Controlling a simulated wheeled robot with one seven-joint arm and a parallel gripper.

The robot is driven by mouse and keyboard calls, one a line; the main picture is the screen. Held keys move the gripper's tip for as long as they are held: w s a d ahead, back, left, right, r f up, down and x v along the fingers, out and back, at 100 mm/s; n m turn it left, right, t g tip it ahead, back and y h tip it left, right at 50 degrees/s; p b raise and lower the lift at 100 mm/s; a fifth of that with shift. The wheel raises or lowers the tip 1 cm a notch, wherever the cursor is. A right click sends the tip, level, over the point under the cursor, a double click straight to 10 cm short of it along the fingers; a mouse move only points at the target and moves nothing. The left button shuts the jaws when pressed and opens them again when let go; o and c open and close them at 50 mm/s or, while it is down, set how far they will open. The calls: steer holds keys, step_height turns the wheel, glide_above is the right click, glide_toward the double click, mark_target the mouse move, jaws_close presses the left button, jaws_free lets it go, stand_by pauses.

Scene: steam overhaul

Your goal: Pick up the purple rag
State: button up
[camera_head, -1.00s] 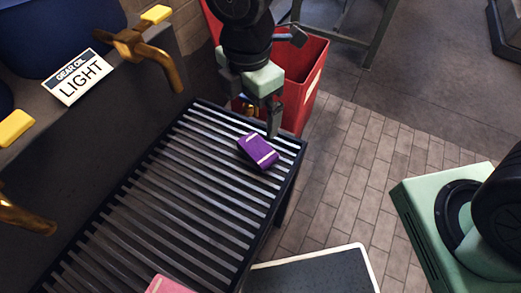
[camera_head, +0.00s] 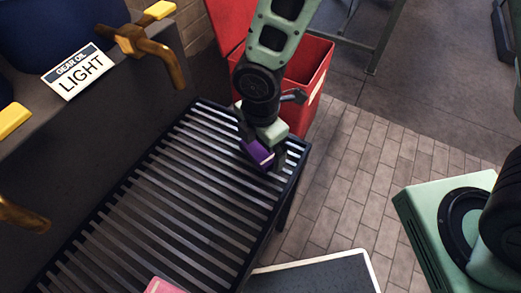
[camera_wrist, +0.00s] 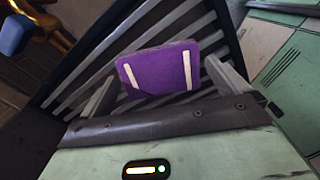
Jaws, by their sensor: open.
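The purple rag (camera_head: 258,153) is a folded block with pale stripes, lying on the slatted metal rack (camera_head: 170,205) near its far right end. In the wrist view the purple rag (camera_wrist: 160,68) lies between the two fingers of my gripper (camera_wrist: 165,88), with a finger on each side. My gripper (camera_head: 265,155) is open and down at the rag, partly hiding it in the head view. I cannot tell whether the fingers touch the rag.
A red bin (camera_head: 309,75) stands just behind the rack's far end. Brass taps (camera_head: 145,45) and a sign reading GEAR OIL LIGHT (camera_head: 78,72) are at left. A pink item (camera_head: 168,286) lies on the near rack. The brick floor (camera_head: 345,190) at right is clear.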

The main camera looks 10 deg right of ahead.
mark_target(261, 148)
steer(key=shift+f, duration=0.1)
steer(key=c, duration=0.9)
step_height(261, 148, up, 10)
steer(key=p, duration=0.1)
